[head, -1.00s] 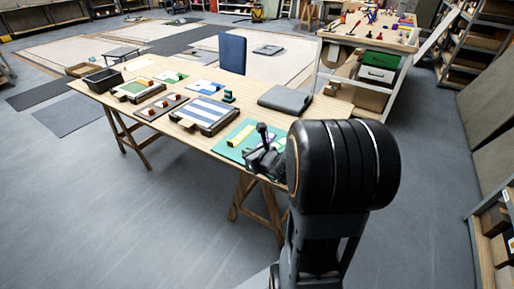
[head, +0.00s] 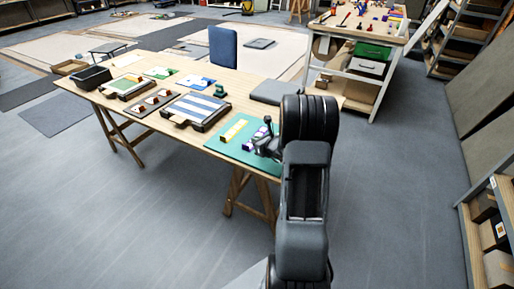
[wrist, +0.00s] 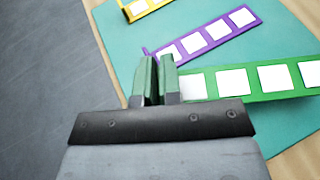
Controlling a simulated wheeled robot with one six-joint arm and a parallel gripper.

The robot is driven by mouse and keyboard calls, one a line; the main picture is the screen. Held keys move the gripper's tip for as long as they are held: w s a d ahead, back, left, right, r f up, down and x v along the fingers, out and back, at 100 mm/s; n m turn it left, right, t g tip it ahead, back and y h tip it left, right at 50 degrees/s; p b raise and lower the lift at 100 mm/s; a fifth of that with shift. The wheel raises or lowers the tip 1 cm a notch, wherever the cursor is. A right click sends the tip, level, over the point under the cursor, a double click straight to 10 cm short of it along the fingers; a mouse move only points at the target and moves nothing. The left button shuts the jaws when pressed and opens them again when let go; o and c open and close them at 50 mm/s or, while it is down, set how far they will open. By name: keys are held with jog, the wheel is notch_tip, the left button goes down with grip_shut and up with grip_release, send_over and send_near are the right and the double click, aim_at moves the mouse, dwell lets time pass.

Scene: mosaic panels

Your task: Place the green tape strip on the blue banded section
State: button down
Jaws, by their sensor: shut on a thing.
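The green tape strip (wrist: 252,83), with white squares along it, is at the right of the wrist view over the teal mat. My gripper (wrist: 157,75) is shut on the strip's left end, between two greenish fingertips. Whether the strip touches the mat is unclear. In the head view my gripper (head: 266,145) is at the mat's right part, and the green strip is not clearly seen there. The panel with blue and white bands (head: 197,109), the blue banded section, lies on the table left of the mat, apart from my gripper.
A purple strip (wrist: 209,35) and a yellow strip (wrist: 148,6) lie on the teal mat (wrist: 140,55). Other panels (head: 160,102) and a black bin (head: 91,77) stand farther left on the wooden table (head: 197,70). A grey pad (head: 270,91) lies behind the mat.

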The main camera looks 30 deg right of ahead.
jog(key=shift+w+d+f, duration=0.15)
jog(key=shift+w+f, duration=0.1)
jog(key=shift+f, duration=0.15)
jog(key=shift+w+f, duration=0.1)
jog(key=shift+f, duration=1.55)
jog(key=shift+f, duration=0.2)
jog(key=c, duration=1.3)
grip_release()
jog(key=shift+r, duration=0.2)
